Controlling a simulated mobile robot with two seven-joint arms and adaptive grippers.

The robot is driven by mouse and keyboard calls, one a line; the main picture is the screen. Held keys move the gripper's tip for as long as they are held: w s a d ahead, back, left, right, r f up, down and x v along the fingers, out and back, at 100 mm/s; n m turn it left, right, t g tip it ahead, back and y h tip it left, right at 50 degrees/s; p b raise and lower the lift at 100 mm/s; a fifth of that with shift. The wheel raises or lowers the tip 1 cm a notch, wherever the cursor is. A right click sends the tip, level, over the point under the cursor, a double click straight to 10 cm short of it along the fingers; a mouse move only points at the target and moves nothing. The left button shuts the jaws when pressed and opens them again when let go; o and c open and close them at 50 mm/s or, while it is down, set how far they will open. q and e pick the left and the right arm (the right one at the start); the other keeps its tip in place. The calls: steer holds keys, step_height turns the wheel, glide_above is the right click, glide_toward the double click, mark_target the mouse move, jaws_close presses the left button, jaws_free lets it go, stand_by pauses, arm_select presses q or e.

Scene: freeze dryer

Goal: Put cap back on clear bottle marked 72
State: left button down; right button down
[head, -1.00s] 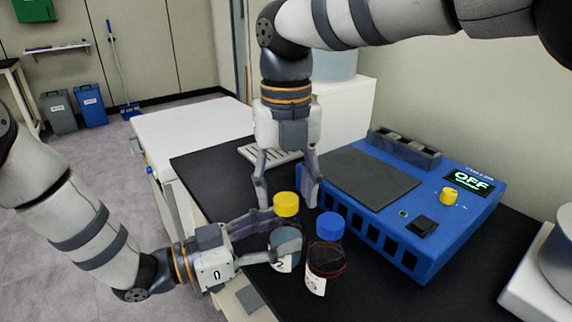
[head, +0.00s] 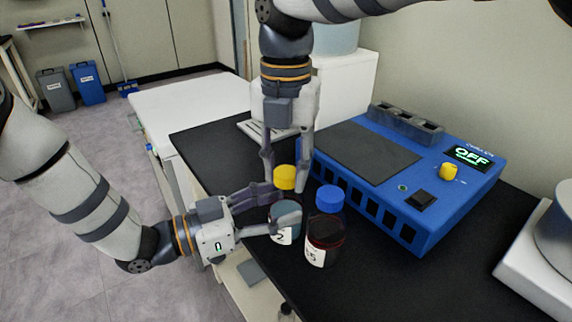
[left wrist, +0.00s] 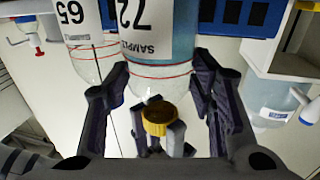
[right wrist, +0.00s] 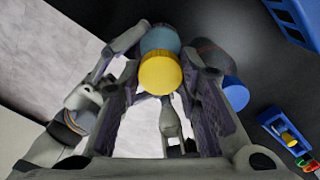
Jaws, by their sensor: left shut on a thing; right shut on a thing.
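The clear bottle marked 72 (head: 286,212) stands upright on the black bench. Its "72" label (left wrist: 143,25) appears upside down in the left wrist view. My left gripper (head: 290,207) is shut around the bottle's side. The yellow cap (head: 285,177) is directly above the bottle's neck, and it also shows in the left wrist view (left wrist: 157,118) and the right wrist view (right wrist: 160,74). My right gripper (head: 285,188) points down from above, its fingers shut on the cap. I cannot tell whether the cap is seated on the mouth.
A blue-capped bottle marked 65 (head: 324,235) stands close to the right of bottle 72. The blue freeze dryer (head: 425,218), display reading OFF, is behind it to the right. A white appliance (head: 545,262) is at the far right. The black bench in front is clear.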

steer(key=m, duration=0.4)
steer(key=shift+m, duration=0.4)
steer(key=m, duration=1.2)
steer(key=shift+m, duration=0.3)
steer(key=m, duration=1.2)
steer(key=shift+f, duration=0.1)
steer(key=m, duration=2)
steer(key=c, duration=1.2)
jaws_free()
